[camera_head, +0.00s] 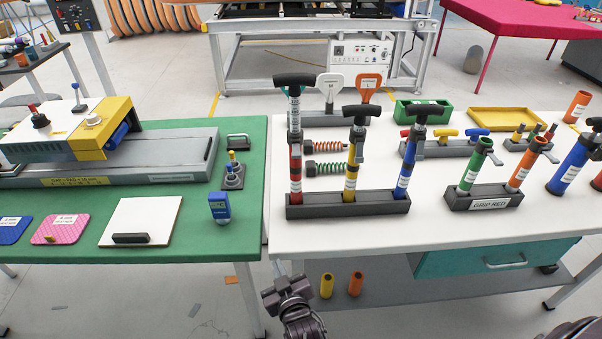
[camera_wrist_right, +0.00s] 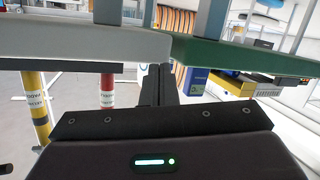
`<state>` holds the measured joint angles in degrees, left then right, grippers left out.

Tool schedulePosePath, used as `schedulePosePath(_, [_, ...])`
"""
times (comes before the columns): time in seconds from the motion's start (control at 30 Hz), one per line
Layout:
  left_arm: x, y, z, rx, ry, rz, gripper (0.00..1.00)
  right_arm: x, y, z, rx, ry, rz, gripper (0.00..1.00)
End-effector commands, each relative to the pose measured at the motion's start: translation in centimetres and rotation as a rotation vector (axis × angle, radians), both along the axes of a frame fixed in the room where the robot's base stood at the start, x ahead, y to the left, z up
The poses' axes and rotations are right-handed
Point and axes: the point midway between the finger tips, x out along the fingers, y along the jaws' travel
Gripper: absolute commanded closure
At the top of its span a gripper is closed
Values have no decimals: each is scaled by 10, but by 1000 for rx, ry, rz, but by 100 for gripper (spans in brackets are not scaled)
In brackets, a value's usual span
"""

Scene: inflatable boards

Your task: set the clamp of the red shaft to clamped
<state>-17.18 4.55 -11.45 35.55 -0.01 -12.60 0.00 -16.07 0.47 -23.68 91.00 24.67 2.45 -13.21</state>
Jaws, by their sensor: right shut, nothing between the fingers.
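The red shaft (camera_head: 295,166) stands upright at the left end of a dark rack (camera_head: 347,208) on the white table, with a black T-handle (camera_head: 295,80) on top. Its grey clamp (camera_head: 295,136) is at the upper part of the shaft; I cannot tell its setting. My right gripper (camera_head: 287,292) is low in front of the white table's front edge, below and apart from the red shaft. It is shut and empty. The right wrist view appears upside down; the red shaft (camera_wrist_right: 107,92) and the shut fingers (camera_wrist_right: 160,84) show there. My left gripper is not in view.
A yellow shaft (camera_head: 350,170) and a blue shaft (camera_head: 403,172) stand beside the red one. Coiled springs (camera_head: 325,168) lie behind. The green table (camera_head: 170,250) adjoins at left, with a blue bottle-like item (camera_head: 220,207) near its edge. A teal drawer (camera_head: 490,258) is below right.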

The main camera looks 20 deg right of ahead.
Motion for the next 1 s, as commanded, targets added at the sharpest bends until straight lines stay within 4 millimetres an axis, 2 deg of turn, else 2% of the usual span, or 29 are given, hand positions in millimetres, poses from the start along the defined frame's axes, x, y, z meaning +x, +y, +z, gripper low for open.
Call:
schedulePosePath(0.03, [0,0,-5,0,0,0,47,9,2,39,18,-90,-21,100])
schedulePosePath(0.1, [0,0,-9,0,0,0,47,15,0,94,40,-205,-58,100])
schedulePosePath(0.2, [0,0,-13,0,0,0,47,14,-8,164,74,-349,-116,100])
schedulePosePath(0.3, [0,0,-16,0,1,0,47,6,-19,217,107,-458,-168,100])
schedulePosePath(0.4, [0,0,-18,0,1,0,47,-3,-29,253,133,-532,-210,100])
schedulePosePath(0.5, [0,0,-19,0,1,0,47,-9,-36,272,147,-571,-234,100])
schedulePosePath(0.6, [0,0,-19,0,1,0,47,-12,-39,280,153,-587,-245,100])
schedulePosePath(1.0, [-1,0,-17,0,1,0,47,-8,-40,283,153,-589,-244,100])
